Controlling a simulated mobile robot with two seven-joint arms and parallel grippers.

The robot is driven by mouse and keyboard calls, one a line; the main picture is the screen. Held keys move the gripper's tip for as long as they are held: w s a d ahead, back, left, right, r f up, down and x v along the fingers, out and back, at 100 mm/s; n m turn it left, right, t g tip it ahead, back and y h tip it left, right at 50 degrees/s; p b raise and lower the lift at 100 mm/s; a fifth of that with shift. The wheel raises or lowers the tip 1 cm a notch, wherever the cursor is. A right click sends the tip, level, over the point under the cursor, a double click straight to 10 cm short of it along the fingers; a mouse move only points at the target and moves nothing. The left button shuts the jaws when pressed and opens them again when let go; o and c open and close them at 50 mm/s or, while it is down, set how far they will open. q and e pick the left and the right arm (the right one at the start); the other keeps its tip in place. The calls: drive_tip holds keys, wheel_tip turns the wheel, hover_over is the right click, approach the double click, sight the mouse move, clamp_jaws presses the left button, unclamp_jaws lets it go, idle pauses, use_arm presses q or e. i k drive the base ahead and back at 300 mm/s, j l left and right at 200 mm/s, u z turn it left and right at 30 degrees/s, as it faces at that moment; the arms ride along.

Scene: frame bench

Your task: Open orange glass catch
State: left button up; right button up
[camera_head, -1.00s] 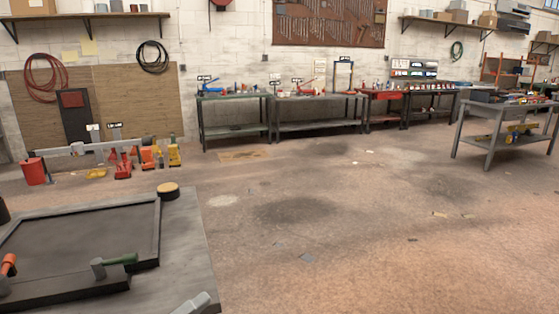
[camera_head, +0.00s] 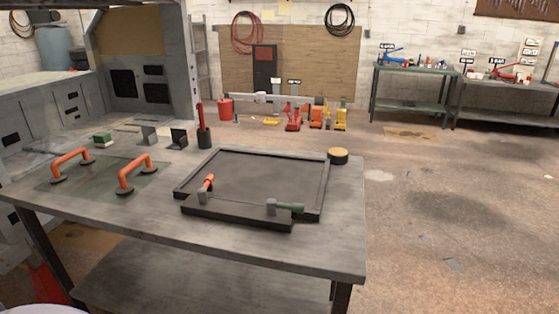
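A dark rectangular frame (camera_head: 248,153) lies flat on the grey metal bench (camera_head: 340,230). Near its front edge is a catch with an orange handle (camera_head: 208,183) on a small grey block, the handle tilted up. To its right is a catch with a green handle (camera_head: 290,208), which lies nearly flat and points right. Both sit by the dark front bar (camera_head: 235,212) of the frame. Neither of my grippers shows in this view.
A glass pane (camera_head: 100,183) with two orange lifting handles (camera_head: 70,162) lies on the bench's left. Behind it stand a green-topped block (camera_head: 103,139), dark brackets (camera_head: 178,138) and a red-handled tool (camera_head: 201,125). A yellow-topped round tin (camera_head: 338,156) is at the back right corner. Floor to the right is open.

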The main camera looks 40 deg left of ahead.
sight(203, 197)
drive_tip(key=u, duration=1.6)
